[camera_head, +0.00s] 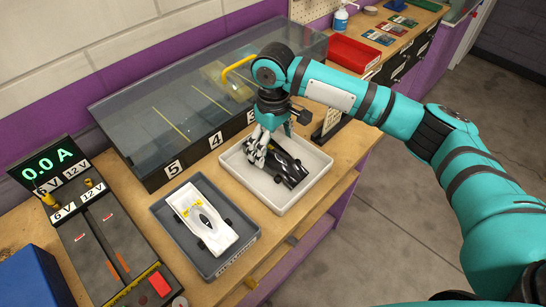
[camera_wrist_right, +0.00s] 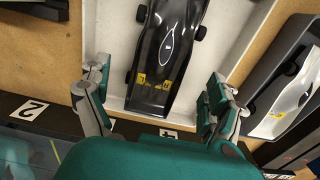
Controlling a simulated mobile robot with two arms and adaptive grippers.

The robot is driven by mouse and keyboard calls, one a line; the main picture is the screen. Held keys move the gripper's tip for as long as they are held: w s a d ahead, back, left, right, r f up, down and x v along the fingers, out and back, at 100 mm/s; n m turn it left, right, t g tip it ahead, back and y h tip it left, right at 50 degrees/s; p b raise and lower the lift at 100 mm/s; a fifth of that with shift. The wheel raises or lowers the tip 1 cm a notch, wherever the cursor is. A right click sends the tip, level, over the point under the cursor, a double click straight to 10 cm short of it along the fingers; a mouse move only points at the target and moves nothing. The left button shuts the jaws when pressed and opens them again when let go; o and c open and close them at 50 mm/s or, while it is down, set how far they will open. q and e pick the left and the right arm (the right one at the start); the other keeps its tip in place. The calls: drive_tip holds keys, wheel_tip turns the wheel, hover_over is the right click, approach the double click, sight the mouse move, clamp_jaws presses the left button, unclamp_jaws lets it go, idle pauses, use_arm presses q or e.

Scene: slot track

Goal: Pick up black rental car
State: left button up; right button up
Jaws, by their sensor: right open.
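The black rental car (camera_head: 287,168) lies in a white tray (camera_head: 279,206) on the wooden bench. My right gripper (camera_head: 265,154) is over the tray, at the car's upper-left end, and hides part of it. In the right wrist view the black car (camera_wrist_right: 167,50) has yellow marks near its end, and my right gripper (camera_wrist_right: 158,103) is open with one finger on each side of that end. I see a gap between each finger and the car. My left gripper is not in view.
A grey tray (camera_head: 181,235) with a white car (camera_head: 208,222) stands left of the white tray. A glass-topped case (camera_head: 165,105) with numbered slots runs behind. A control panel (camera_head: 100,240) with a 0.0 A display is at left, and a red bin (camera_head: 353,53) at the back.

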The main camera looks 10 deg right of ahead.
sight(273, 152)
wheel_tip(273, 152, down, 4)
drive_tip(key=shift+r+p, duration=0.15)
drive_tip(key=shift+p, duration=0.45)
drive_tip(key=shift+f, duration=0.65)
drive_tip(key=c, duration=1.3)
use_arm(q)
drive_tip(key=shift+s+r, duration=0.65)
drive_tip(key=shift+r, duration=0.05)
use_arm(e)
drive_tip(key=shift+c, duration=0.4)
drive_tip(key=shift+w+r, duration=0.1)
drive_tip(key=shift+r, duration=0.05)
